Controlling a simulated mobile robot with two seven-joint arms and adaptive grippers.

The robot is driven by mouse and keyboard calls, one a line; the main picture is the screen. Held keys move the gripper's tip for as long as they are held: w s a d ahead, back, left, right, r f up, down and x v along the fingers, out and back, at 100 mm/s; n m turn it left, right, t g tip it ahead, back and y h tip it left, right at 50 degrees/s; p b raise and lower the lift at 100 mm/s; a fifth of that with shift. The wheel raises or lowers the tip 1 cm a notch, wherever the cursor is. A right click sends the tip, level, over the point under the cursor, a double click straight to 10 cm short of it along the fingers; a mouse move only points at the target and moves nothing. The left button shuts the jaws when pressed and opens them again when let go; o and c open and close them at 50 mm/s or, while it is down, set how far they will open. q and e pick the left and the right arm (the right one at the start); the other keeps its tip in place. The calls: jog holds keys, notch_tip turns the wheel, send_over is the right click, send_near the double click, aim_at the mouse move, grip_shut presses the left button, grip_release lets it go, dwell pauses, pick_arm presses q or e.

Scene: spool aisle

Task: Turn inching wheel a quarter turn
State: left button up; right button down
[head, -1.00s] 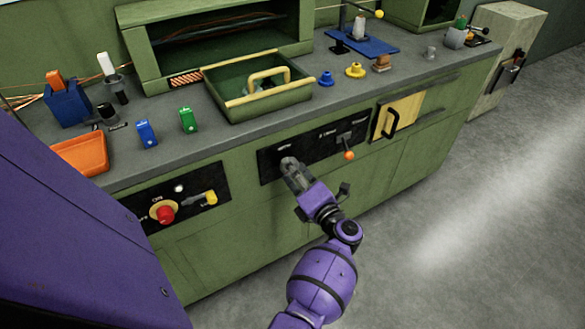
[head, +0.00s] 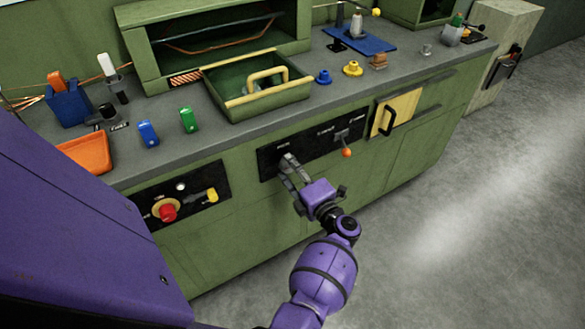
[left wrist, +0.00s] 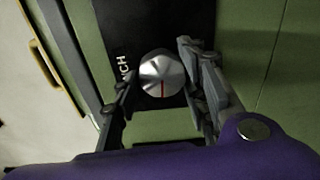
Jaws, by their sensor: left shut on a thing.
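The inching wheel is a small silver knob on the black panel of the green cabinet front. In the left wrist view the wheel (left wrist: 162,76) shows a red line pointing to the picture's bottom, with the letters "NCH" on the panel beside it. My left gripper (head: 285,166) reaches the panel from below in the head view and hides most of the wheel there. In the left wrist view the fingers of my left gripper (left wrist: 160,80) stand on either side of the wheel and are shut on it. My right gripper is in neither view.
An orange-tipped lever (head: 346,152) sits right of the wheel, and a black-handled yellow panel (head: 403,108) beyond it. A red button (head: 168,212) and a yellow switch (head: 211,195) are to the left. The floor (head: 470,210) at right is clear.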

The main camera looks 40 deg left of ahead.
pick_arm(q)
jog(key=shift+s+a, duration=0.15)
jog(key=o, duration=1.1)
jog(key=shift+r, duration=0.1)
jog(key=shift+d, duration=0.2)
jog(key=v, duration=0.7)
jog(key=shift+d, duration=0.1)
